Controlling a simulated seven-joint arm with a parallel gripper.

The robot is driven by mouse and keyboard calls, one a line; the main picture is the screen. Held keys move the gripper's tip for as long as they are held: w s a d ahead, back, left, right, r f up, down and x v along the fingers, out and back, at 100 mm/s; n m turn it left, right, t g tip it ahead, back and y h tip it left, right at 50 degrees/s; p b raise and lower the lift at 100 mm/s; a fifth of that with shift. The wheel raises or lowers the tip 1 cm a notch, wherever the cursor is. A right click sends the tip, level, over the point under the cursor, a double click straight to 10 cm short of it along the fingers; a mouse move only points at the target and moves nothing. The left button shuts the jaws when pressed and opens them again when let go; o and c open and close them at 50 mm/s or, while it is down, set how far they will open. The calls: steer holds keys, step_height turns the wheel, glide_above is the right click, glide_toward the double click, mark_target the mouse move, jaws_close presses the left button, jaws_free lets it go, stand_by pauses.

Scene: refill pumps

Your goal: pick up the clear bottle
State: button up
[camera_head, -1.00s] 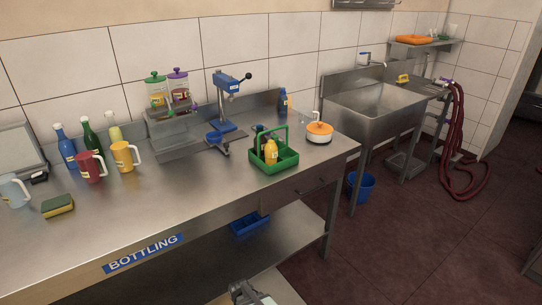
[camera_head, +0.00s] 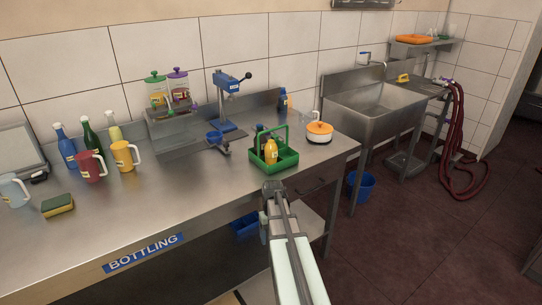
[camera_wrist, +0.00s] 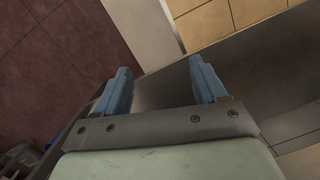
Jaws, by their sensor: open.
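I cannot single out a clear bottle with certainty. A pale, see-through yellowish bottle (camera_head: 113,128) stands upright at the back left of the steel counter, beside a green bottle (camera_head: 92,136) and a blue bottle (camera_head: 65,147). A faint clear shape (camera_head: 304,117) stands behind the orange-lidded pot and is too small to make out. My gripper (camera_head: 273,187) is near the counter's front edge, in front of the green carrier and away from the bottles at left. In the wrist view its two blue fingers (camera_wrist: 162,80) are apart with nothing between them.
A green carrier (camera_head: 287,160) holds a yellow bottle (camera_head: 271,151) and a dark one. Red (camera_head: 91,168) and yellow jugs (camera_head: 124,157) stand before the left bottles. The counter's front middle is clear.

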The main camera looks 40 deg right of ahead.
steer(key=w+d+r+t, duration=0.1)
steer(key=w+d+r, duration=0.1)
steer(key=d+r, duration=0.9)
steer(key=n+t+h, duration=0.1)
steer(key=n+t, duration=0.2)
steer(key=t, duration=0.2)
glide_toward(271, 136)
steer(key=x, duration=0.3)
steer(key=d+x, duration=0.1)
steer(key=x, duration=0.1)
steer(key=shift+w+f, duration=0.15)
steer(key=shift+w, duration=0.25)
steer(key=shift+a+x, duration=0.2)
steer(key=shift+x, duration=2.5)
steer(key=shift+c, duration=0.2)
jaws_close()
